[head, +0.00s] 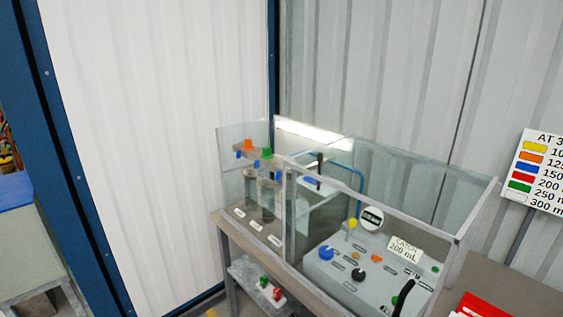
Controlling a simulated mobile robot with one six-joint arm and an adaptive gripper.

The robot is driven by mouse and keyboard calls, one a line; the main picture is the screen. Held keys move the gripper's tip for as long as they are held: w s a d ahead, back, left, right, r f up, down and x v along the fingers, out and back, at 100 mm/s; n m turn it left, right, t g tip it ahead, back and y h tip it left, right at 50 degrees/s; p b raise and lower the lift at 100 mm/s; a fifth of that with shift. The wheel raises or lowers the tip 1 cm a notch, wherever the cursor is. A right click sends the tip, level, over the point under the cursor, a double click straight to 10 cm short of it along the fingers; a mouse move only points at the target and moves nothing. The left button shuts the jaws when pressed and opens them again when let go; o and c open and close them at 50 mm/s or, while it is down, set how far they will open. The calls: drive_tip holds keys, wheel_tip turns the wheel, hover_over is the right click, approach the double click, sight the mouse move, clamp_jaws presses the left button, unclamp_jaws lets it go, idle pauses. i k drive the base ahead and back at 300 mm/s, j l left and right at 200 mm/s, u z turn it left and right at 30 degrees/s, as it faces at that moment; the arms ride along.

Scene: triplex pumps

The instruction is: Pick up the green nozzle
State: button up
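Several small green parts show, and I cannot tell which is the nozzle. One green piece (264,282) is on the low shelf under the bench, beside a red and white piece (277,294). Another green piece (267,152) sits on top of a clear cylinder assembly in the left part of the glass-walled enclosure. A small green spot (435,269) is at the right of the grey panel box. My gripper is not in view.
The clear-walled enclosure (400,150) stands on a bench, with the grey panel box (340,272) inside it bearing knobs and a "CATCH 200 mL" label (404,249). A colour chart (537,172) hangs at right. A red object (484,306) lies at lower right.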

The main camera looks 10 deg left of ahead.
sight(266, 150)
drive_tip(key=i+j+z, duration=0.4)
drive_tip(key=j+z, duration=0.15)
drive_tip(key=j, duration=0.15)
drive_tip(key=i+j+z, duration=0.1)
drive_tip(key=j+z, duration=0.15)
drive_tip(key=j, duration=0.15)
drive_tip(key=i+j+z, duration=0.1)
drive_tip(key=j+z, duration=0.15)
drive_tip(key=j, duration=0.2)
